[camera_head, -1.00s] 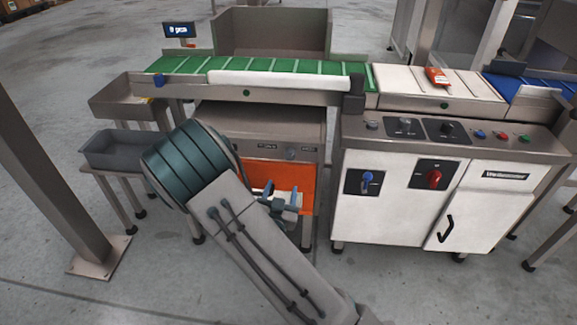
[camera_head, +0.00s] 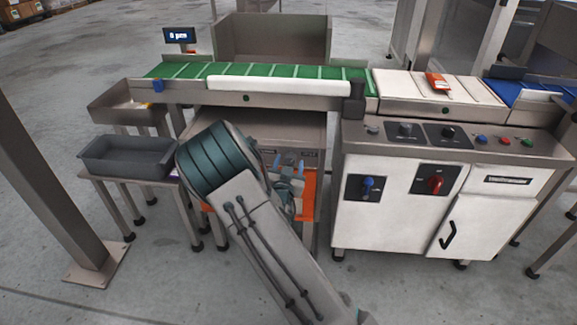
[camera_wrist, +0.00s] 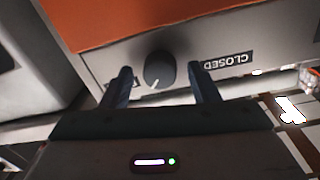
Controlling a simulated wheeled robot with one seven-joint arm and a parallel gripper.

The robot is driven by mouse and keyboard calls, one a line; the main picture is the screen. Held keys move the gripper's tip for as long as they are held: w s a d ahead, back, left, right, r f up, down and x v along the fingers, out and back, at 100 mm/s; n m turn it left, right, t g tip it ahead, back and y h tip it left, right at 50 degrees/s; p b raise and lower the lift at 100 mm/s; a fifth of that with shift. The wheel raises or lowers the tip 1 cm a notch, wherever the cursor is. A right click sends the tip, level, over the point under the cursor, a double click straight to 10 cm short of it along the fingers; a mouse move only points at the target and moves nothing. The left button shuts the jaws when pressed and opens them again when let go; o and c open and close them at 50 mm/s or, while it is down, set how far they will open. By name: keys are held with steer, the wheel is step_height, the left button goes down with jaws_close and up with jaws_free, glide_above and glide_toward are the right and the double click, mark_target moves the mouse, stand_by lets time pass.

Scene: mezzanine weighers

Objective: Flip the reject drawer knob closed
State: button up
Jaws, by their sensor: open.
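The reject drawer knob (camera_wrist: 159,69) is a round dark knob with a pale pointer line, on a grey panel (camera_wrist: 100,62). In the wrist view a "CLOSED" label (camera_wrist: 229,59) lies right of it, upside down, and another label left of it is mostly hidden by a finger. The pointer line aims down and slightly left, at neither label clearly. My gripper (camera_wrist: 160,82) is open, one finger on each side of the knob, seemingly apart from it. In the head view my gripper (camera_head: 287,172) is at the panel above the orange drawer front (camera_head: 308,190), and my arm hides the knob.
A white control cabinet (camera_head: 395,220) with a blue switch (camera_head: 367,186) and a red switch (camera_head: 435,184) stands close right. A grey bin (camera_head: 125,157) on a low stand is at left. A green conveyor (camera_head: 260,71) runs above.

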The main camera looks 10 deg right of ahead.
steer(key=shift+c, duration=0.3)
steer(key=c, duration=0.9)
steer(key=n, duration=0.4)
steer(key=shift+n, duration=0.3)
steer(key=n, duration=0.4)
steer(key=shift+n, duration=0.4)
steer(key=n+p, duration=0.1)
steer(key=n, duration=0.3)
steer(key=shift+n+t, duration=0.3)
steer(key=shift+f+n+y+p, duration=0.1)
steer(key=shift+n+y+p, duration=0.25)
steer(key=shift+n, duration=1.95)
